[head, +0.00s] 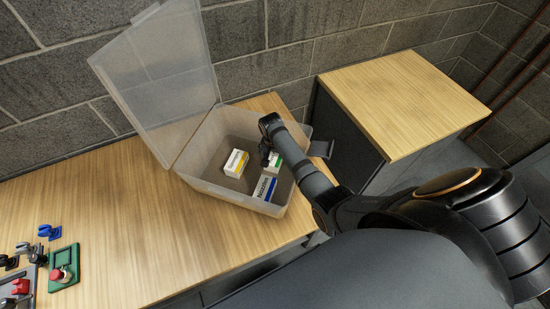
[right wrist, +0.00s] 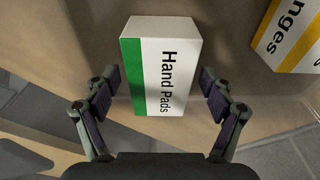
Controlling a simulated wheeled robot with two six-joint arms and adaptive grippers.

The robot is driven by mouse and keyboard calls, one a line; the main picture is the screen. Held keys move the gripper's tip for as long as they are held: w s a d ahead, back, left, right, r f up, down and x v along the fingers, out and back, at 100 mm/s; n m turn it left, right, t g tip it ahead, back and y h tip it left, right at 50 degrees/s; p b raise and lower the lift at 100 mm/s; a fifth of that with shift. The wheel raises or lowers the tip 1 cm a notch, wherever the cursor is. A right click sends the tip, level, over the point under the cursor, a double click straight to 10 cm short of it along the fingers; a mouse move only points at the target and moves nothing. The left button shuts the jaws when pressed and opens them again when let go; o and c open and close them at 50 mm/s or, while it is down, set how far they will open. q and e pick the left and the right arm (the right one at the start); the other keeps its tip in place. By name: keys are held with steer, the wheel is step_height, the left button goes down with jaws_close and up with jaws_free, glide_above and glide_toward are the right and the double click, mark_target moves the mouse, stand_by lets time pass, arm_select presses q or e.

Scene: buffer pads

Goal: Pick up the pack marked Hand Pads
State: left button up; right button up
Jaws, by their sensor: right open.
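The Hand Pads pack (right wrist: 165,65) is a white box with a green side band, lying in the translucent bin (head: 208,178). In the head view it shows partly (head: 274,161), with my right arm covering some of it. My right gripper (head: 266,155) reaches down into the bin from the right. In the right wrist view the right gripper (right wrist: 160,80) is open, one finger on each side of the pack, with small gaps visible. My left gripper is not in view.
A white and yellow pack (head: 236,163) stands left of the Hand Pads pack; it also shows in the right wrist view (right wrist: 290,35). A white and blue pack (head: 265,188) lies nearer the bin's front. The bin's lid (head: 160,75) stands open. A wooden-topped cabinet (head: 400,95) is at right.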

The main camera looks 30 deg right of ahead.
steer(key=c, duration=1.4)
